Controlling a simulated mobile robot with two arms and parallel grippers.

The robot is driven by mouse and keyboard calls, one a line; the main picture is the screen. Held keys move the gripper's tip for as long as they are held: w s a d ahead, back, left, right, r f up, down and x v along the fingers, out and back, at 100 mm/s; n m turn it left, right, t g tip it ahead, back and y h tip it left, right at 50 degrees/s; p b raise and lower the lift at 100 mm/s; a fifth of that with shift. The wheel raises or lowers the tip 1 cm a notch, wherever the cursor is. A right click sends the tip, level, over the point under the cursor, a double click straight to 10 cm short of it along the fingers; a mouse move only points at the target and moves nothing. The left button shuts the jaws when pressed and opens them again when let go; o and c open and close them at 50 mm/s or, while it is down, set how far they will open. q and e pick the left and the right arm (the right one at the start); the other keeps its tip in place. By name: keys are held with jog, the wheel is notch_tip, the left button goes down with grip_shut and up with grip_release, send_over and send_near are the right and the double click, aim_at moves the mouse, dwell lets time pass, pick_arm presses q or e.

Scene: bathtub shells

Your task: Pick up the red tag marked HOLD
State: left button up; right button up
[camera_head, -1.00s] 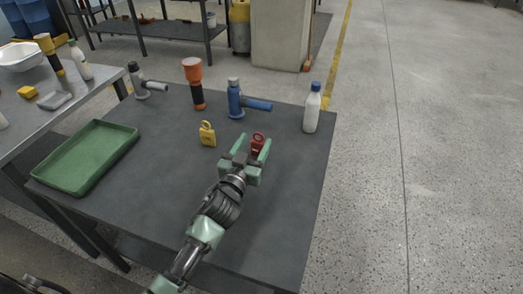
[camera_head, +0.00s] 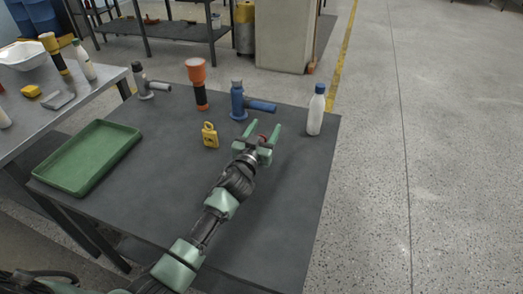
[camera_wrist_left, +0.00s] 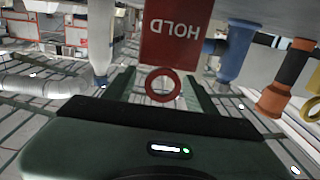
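The red tag marked HOLD (camera_wrist_left: 176,40) is large in the left wrist view, its lettering upside down and its red ring (camera_wrist_left: 163,86) below. In the head view only a bit of the red tag (camera_head: 262,139) shows between the fingers. My left gripper (camera_head: 263,137) is open, a finger on either side of the ring. I see gaps between the ring and both fingers. The palm and wrist hide most of the tag in the head view. My right gripper is not in view.
A yellow tag (camera_head: 210,136) stands left of my gripper. A blue tool (camera_head: 239,103) and an orange-black torch (camera_head: 198,84) stand behind. A white bottle (camera_head: 316,112) is to the right. A green tray (camera_head: 88,158) lies left on the dark table (camera_head: 150,215).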

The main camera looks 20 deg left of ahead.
pick_arm(q)
grip_shut()
jog(key=shift+r, duration=0.1)
